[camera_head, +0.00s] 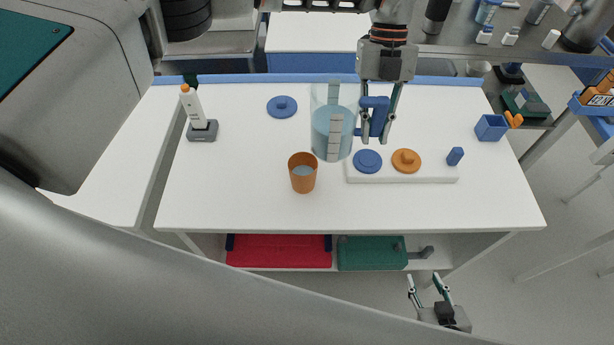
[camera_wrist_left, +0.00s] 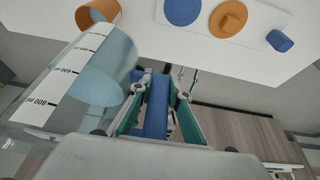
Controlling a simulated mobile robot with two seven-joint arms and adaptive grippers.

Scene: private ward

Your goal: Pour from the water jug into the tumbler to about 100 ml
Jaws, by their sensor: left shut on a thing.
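The clear water jug (camera_head: 322,125), with a marked scale strip and blue handle (camera_head: 375,117), holds bluish water and looks about upright above the table. My left gripper (camera_head: 377,125) is shut on the handle; the wrist view also shows the gripper (camera_wrist_left: 157,110) around the handle and the jug (camera_wrist_left: 85,80) at left. The orange tumbler (camera_head: 302,178) stands on the table just left of the jug, with pale blue water visible inside. It shows partly in the wrist view (camera_wrist_left: 98,14). My right gripper (camera_head: 428,287) is open and empty, low in front of the table.
A white board (camera_head: 405,176) with blue and orange knobbed discs and a blue peg lies right of the jug. A blue lid (camera_head: 282,106), a white bottle-like device on a grey base (camera_head: 203,131) and a blue box (camera_head: 491,127) stand around. The table (camera_head: 230,195) is clear at front left.

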